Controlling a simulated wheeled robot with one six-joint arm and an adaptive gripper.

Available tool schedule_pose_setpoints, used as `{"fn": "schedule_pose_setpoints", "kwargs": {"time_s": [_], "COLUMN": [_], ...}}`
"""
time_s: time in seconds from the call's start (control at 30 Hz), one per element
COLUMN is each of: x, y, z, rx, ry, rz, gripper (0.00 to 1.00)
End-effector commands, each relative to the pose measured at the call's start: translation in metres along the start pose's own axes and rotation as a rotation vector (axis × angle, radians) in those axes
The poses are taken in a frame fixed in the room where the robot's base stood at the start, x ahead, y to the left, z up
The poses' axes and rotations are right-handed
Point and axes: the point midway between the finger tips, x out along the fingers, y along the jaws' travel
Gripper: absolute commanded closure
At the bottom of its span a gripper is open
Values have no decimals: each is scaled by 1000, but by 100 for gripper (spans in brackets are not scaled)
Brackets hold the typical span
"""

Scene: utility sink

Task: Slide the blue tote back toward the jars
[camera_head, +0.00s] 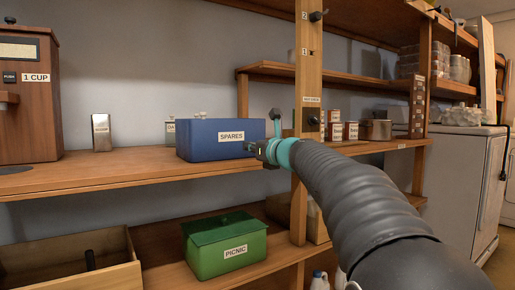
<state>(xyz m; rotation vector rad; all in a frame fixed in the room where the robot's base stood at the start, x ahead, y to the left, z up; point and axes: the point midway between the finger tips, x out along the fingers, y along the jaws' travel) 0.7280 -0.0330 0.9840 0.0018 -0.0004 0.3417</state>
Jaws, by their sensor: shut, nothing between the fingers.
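The blue tote (200,150), labelled "SPARES", stands upright on the middle wooden shelf, close to its front edge. Parts of light jars (171,130) show behind the tote, with their lids above its rim; the tote hides most of them. My gripper (249,147) is shut and empty at the right end of the tote's front face, near the "SPARES" label. I cannot tell whether the fingertips touch the tote. My arm comes in from the lower right.
A metal tin (101,130) and a brown dispenser (30,95) stand left of the tote. A wooden post (308,75) rises just right of my gripper. A green "PICNIC" box (222,246) and an open wooden box (75,262) sit below. The shelf between tin and tote is clear.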

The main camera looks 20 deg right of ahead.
Motion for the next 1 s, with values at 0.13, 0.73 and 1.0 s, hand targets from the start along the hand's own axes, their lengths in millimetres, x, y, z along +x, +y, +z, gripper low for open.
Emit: {"fn": "schedule_pose_setpoints", "kwargs": {"time_s": [0.13,0.73,1.0], "x": [29,76,76], "y": [1,1,1], "z": [0,0,0], "rx": [0,-2,-2], "ry": [2,1,1], "rz": [3,0,0], "gripper": [100,100,100]}}
